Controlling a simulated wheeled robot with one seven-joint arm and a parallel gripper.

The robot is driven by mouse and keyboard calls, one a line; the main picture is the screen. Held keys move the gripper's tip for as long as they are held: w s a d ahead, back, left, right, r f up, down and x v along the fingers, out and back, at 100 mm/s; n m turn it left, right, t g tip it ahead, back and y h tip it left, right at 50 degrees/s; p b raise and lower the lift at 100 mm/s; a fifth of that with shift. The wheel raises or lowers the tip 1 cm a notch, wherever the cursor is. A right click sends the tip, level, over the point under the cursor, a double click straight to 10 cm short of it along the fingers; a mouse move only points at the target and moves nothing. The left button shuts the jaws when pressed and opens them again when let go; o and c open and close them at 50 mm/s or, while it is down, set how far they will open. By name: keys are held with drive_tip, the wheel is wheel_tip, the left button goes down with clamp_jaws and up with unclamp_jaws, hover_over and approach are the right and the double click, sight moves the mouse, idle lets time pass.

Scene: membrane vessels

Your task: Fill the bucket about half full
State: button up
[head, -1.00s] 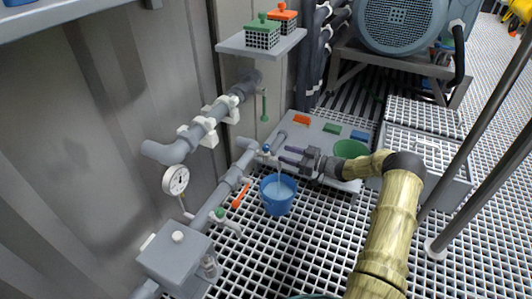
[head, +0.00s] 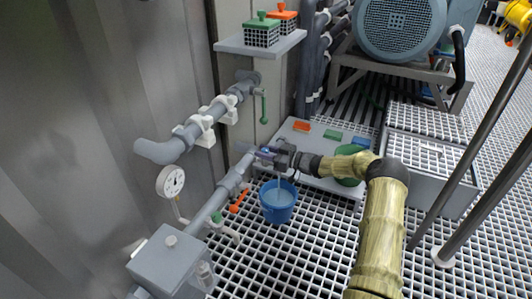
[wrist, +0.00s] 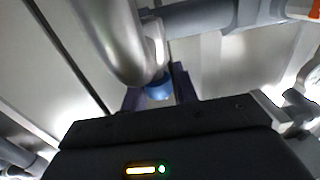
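The blue bucket (head: 278,215) stands upright on the white grating below the tap in the head view. A thin pale stream of water (head: 279,182) falls into it, and light-blue water shows inside; the exact level is hard to judge. My gripper (head: 266,154) is at the tap at the end of the grey pipe, above the bucket. In the wrist view the tap's blue handle (wrist: 158,88) sits between my two dark purple fingers (wrist: 159,93). The fingers look apart, one on each side of it; contact is not clear.
A pressure gauge (head: 171,181), an orange-handled valve (head: 240,200) and a green-handled tap (head: 222,228) are on the pipework at left. A green bucket (head: 350,150) is partly hidden behind my arm. A shelf (head: 262,44) overhangs the pipes. Open grating lies in front of the blue bucket.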

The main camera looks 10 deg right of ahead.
drive_tip(key=shift+s+d, duration=0.1)
drive_tip(key=c, duration=0.5)
drive_tip(key=shift+m+t+h+p, duration=0.4)
drive_tip(key=shift+t+p, duration=0.1)
drive_tip(key=shift+p, duration=0.35)
drive_tip(key=m+t+h+p, duration=0.2)
drive_tip(key=p, duration=0.1)
drive_tip(key=shift+r+p, duration=0.15)
drive_tip(key=shift+p, duration=0.2)
drive_tip(key=m+t+h+p, duration=0.2)
drive_tip(key=h+p, duration=0.1)
drive_tip(key=p, duration=0.1)
drive_tip(key=m+t+h+p, duration=0.2)
drive_tip(key=m+h+p, duration=0.1)
drive_tip(key=h+p, duration=0.1)
drive_tip(key=shift+p, duration=0.45)
drive_tip(key=m+t+h+p, duration=0.1)
drive_tip(key=m+h+p, duration=0.1)
drive_tip(key=h, duration=0.1)
drive_tip(key=shift+p, duration=0.4)
drive_tip(key=shift+m+h+p, duration=0.8)
drive_tip(key=shift+m+h, duration=0.1)
drive_tip(key=shift+h, duration=0.5)
drive_tip(key=o, duration=1)
drive_tip(key=shift+c, duration=0.2)
